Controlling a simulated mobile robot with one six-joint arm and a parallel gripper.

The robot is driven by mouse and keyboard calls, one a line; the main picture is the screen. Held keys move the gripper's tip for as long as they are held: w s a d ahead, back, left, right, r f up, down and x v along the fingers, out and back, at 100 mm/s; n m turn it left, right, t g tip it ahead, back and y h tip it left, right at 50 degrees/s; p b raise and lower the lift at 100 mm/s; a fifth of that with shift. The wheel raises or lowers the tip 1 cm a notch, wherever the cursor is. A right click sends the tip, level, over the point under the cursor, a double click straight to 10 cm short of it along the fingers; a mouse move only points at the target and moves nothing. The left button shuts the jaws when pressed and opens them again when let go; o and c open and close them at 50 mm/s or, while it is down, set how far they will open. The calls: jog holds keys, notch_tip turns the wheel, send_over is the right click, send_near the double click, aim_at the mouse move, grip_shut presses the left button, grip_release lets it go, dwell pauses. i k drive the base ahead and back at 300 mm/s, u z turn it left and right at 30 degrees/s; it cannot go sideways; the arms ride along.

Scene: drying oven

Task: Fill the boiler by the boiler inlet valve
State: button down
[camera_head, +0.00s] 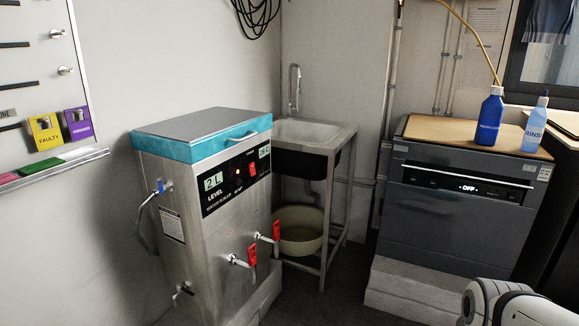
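The boiler (190,262) is a steel box with a teal-rimmed lid (205,135), which is shut. Its black front panel has a level display (213,182) reading 2 L, and a second small display (264,151) that is too small to read surely. A valve with a small blue handle (161,187) sits on the boiler's left side, with a bent pipe (145,228) running down from it. It looks like the inlet valve. Two red-handled taps (252,256) (276,231) are on the front. My gripper is not in view; only a white part of my arm shows at the lower right.
A sink (345,135) on a metal frame stands behind the boiler, with a bowl (300,243) beneath. A dark appliance (455,215) showing OFF stands at right, with two blue bottles (490,118) (535,128) on top. Dark floor (330,300) is clear between boiler and appliance.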

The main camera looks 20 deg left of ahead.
aim_at(160, 185)
jog(key=z, duration=0.1)
jog(key=i, duration=1.3)
jog(key=u, duration=2.8)
jog(key=i, duration=0.95)
